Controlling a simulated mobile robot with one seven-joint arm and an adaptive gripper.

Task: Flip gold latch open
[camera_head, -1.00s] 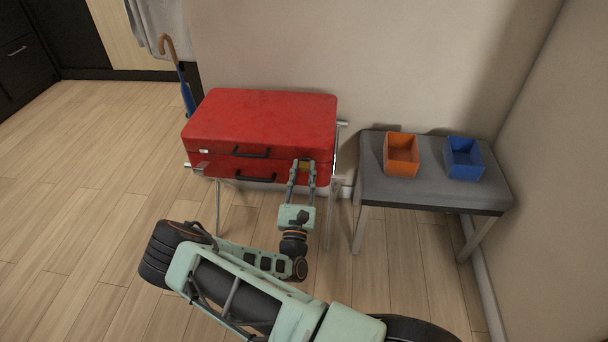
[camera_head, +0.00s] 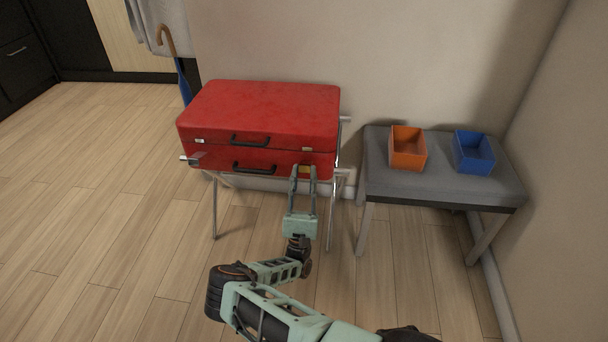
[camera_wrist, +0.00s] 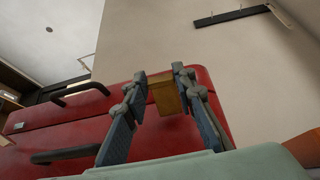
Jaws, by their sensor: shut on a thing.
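A red suitcase (camera_head: 262,105) lies closed on a metal folding stand. The gold latch (camera_head: 305,169) is on its front near the right end, below the lid seam. A small pale metal piece (camera_head: 308,149) shows on the lid edge above it. My gripper (camera_head: 303,171) is at the latch with one finger on each side. In the wrist view the gold latch (camera_wrist: 168,95) shows between the fingertips of my gripper (camera_wrist: 160,75), which is shut on it. The fingers partly hide where the latch joins the suitcase.
Two black handles (camera_head: 250,140) stick out left of the latch. A grey bench (camera_head: 440,184) to the right holds an orange box (camera_head: 407,149) and a blue box (camera_head: 473,153). Open wood floor (camera_head: 110,210) lies in front and left.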

